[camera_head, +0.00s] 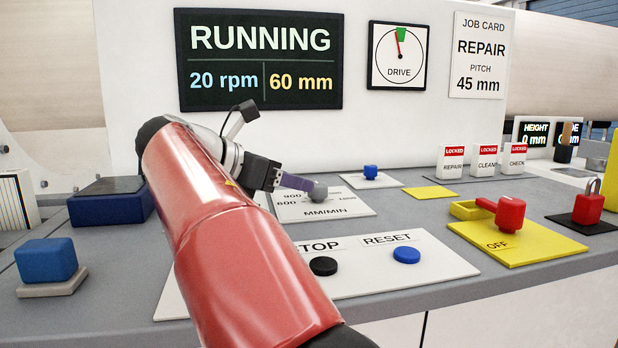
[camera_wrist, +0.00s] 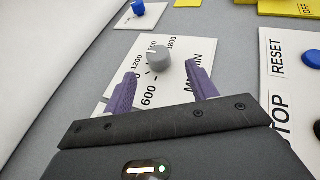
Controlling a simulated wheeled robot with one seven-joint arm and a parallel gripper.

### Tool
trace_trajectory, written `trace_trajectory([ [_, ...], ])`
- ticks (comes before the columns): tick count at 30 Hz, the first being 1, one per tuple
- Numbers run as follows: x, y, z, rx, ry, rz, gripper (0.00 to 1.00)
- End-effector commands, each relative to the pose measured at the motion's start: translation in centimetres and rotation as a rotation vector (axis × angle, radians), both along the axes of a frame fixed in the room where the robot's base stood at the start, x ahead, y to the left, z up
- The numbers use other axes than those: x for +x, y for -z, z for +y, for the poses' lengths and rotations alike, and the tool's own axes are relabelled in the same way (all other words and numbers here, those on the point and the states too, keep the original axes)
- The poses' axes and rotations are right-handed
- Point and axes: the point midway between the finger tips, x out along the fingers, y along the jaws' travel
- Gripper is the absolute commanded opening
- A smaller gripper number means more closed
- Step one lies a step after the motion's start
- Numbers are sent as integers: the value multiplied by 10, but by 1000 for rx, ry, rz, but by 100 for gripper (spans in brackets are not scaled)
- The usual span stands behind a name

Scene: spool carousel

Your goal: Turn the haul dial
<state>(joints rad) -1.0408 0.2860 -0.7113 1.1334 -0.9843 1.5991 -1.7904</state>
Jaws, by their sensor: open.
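The haul dial is a round grey knob (camera_head: 318,192) on a white plate (camera_head: 345,207) marked MM/MIN. In the wrist view the knob (camera_wrist: 158,60) stands among the numbers 600, 1200 and 1800 on its plate (camera_wrist: 182,98). My gripper (camera_wrist: 162,72) is open, its purple fingers to either side of the knob's near side. The knob appears at or just past the fingertips; I cannot tell whether they touch it. In the head view my gripper (camera_head: 305,186) reaches the knob from the left, and my red arm hides part of the plate.
The black STOP button (camera_head: 323,266) and blue RESET button (camera_head: 406,255) are in front of the dial. A small blue knob (camera_head: 370,172) stands behind it. A red switch (camera_head: 509,212) on a yellow plate is at right. The screen (camera_head: 259,60) reads RUNNING, 20 rpm, 60 mm.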

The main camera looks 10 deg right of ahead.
Motion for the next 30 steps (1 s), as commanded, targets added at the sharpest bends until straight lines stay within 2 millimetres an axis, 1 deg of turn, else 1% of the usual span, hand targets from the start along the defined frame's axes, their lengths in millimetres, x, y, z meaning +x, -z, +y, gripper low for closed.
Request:
trace_trajectory([
  [2,0,0,-1,-1,0,0,57],
  [5,4,4,-8,-2,2,1,57],
  [12,19,19,-41,-1,3,2,57],
  [18,29,28,-60,-2,1,1,57],
  [22,31,30,-64,-1,0,0,57],
  [29,31,30,-65,-1,0,0,57],
  [30,31,30,-65,-1,0,0,52],
])
